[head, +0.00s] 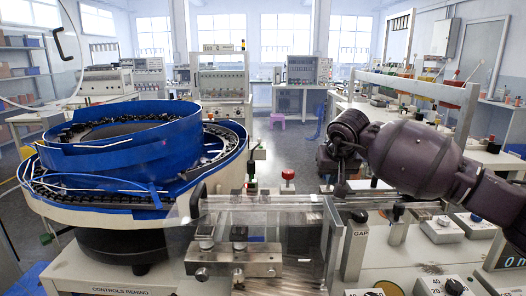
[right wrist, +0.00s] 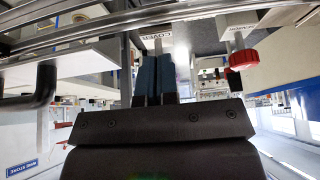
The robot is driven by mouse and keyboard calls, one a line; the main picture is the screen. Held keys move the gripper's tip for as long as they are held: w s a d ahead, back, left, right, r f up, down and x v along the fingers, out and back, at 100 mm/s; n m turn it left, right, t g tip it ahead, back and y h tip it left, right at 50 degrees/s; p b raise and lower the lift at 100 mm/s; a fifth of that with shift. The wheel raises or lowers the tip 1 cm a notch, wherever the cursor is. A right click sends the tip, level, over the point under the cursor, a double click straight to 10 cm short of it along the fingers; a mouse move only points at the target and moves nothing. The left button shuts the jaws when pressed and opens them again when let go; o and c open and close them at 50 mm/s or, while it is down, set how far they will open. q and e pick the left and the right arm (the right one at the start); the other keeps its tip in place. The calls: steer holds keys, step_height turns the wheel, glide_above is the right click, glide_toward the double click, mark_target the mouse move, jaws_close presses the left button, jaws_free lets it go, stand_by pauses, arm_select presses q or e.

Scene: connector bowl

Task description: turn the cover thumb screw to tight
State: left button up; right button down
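The clear cover (head: 265,216) lies over the metal track in front of the bowl in the head view. My right gripper (head: 341,190) points down at the right end of this cover. In the right wrist view its two dark blue fingers (right wrist: 158,58) are close together, just at the plate labelled COVER. A pale stem (right wrist: 158,43), which I take for the cover thumb screw, runs from that plate into the fingertips. The fingers hide its head, so its angle does not show. My left gripper is not in view.
A red knob (right wrist: 243,60) on a similar stem is beside the fingers in the right wrist view. The blue feeder bowl (head: 125,145) stands at the left. A GAP post (head: 355,245) and control boxes (head: 440,229) stand at the front right.

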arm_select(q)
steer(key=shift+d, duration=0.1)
arm_select(e)
steer(key=shift+w+a, duration=0.1)
steer(key=shift+a, duration=0.4)
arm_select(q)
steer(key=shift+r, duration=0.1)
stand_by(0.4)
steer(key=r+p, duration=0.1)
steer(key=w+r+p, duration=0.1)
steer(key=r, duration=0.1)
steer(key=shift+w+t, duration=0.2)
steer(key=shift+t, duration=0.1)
arm_select(e)
step_height(320, 180, up, 6)
steer(key=shift+s, duration=0.35)
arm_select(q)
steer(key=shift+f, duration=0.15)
arm_select(e)
steer(key=shift+f, duration=0.1)
